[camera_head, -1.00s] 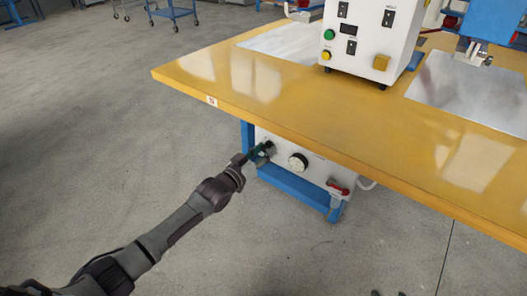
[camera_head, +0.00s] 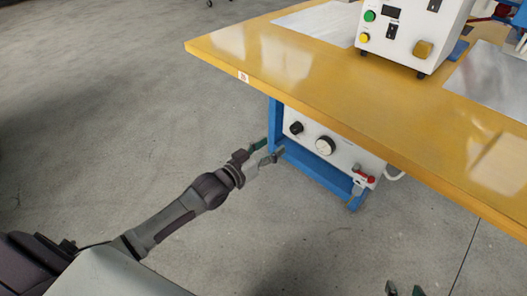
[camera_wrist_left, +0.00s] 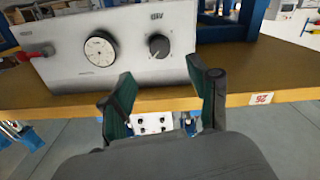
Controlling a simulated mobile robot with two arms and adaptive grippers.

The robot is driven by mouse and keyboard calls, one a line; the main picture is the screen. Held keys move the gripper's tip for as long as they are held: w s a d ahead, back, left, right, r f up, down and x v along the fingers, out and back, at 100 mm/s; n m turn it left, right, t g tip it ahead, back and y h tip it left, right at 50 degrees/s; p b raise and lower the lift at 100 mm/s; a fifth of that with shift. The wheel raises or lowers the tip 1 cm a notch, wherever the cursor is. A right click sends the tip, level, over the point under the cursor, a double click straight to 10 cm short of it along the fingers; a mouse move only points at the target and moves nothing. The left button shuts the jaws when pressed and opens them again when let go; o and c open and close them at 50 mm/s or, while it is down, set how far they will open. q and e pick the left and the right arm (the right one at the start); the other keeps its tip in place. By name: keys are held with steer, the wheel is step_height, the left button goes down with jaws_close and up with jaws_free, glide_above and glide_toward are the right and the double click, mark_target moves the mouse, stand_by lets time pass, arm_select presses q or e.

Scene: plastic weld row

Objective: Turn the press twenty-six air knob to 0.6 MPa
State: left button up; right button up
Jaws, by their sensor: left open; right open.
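The black air knob (camera_head: 296,127) is on the white panel (camera_head: 343,153) under the yellow table, left of a round gauge (camera_head: 325,145). In the left wrist view, which looks upside down, the knob (camera_wrist_left: 158,46) and gauge (camera_wrist_left: 100,48) show beyond my fingertips. My left gripper (camera_head: 270,150) is open and empty, apart from the knob and a little to its left. Its green-padded fingers (camera_wrist_left: 166,80) are spread in the left wrist view. The gauge reading is too small to tell. My right gripper (camera_head: 405,290) is open at the bottom edge; only its fingertips show.
The yellow table (camera_head: 330,95) overhangs the panel. A blue leg (camera_head: 275,124) stands beside the panel's left end. A red-handled valve (camera_head: 364,176) is at its right end. A label (camera_wrist_left: 262,98) is on the table edge. The floor to the left is clear.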

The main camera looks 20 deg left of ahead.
arm_select(q)
steer(key=v, duration=0.2)
steer(key=shift+s+a, duration=0.15)
steer(key=shift+s, duration=0.2)
